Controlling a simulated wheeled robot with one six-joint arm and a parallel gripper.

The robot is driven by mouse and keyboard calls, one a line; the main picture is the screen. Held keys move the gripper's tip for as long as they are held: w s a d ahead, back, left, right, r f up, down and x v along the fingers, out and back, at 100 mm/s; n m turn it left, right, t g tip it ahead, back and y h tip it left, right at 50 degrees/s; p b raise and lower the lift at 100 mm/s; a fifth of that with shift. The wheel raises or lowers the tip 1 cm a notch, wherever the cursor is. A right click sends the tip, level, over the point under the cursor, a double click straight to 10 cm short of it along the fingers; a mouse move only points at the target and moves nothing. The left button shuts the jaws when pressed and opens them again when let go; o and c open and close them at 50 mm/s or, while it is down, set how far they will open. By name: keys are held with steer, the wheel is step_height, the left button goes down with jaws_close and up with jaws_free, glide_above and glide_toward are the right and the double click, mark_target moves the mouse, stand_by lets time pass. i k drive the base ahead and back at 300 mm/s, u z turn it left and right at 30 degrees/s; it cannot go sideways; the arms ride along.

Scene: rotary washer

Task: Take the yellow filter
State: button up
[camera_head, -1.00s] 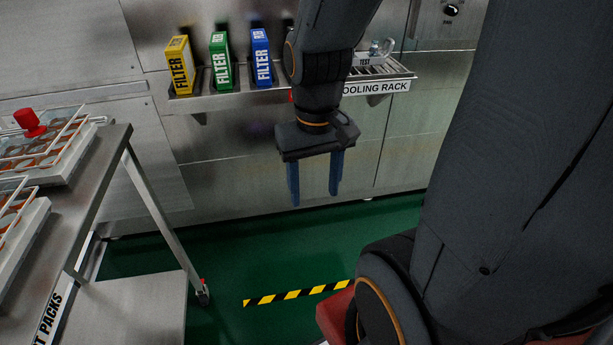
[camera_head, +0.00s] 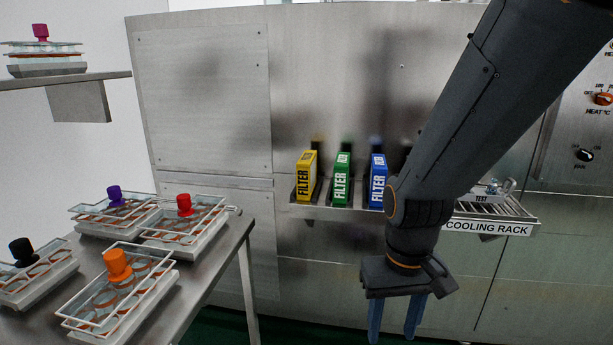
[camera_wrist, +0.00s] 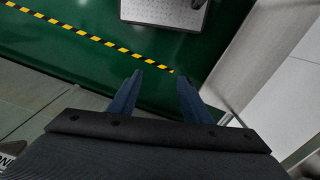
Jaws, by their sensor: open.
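The yellow filter (camera_head: 307,176) is an upright box with a black FILTER label. It stands at the left end of a metal wall shelf (camera_head: 330,212) in the head view, beside a green filter (camera_head: 342,180) and a blue filter (camera_head: 378,181). My gripper (camera_head: 394,335) hangs fingers down, below and to the right of the filters, apart from them. Its two blue fingers are spread with nothing between them. In the wrist view the open fingers (camera_wrist: 158,85) are over the green floor (camera_wrist: 85,68); no filter shows there.
A metal cart (camera_head: 215,262) at the left bears several racks with coloured knobs, such as an orange knob (camera_head: 117,264). A cooling rack (camera_head: 490,226) is fixed right of the filters, partly behind my arm. A high shelf (camera_head: 60,81) is at upper left. Yellow-black tape (camera_wrist: 68,27) marks the floor.

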mark_target(306, 169)
steer(key=z, duration=1)
steer(key=i, duration=0.95)
steer(key=u, duration=1.65)
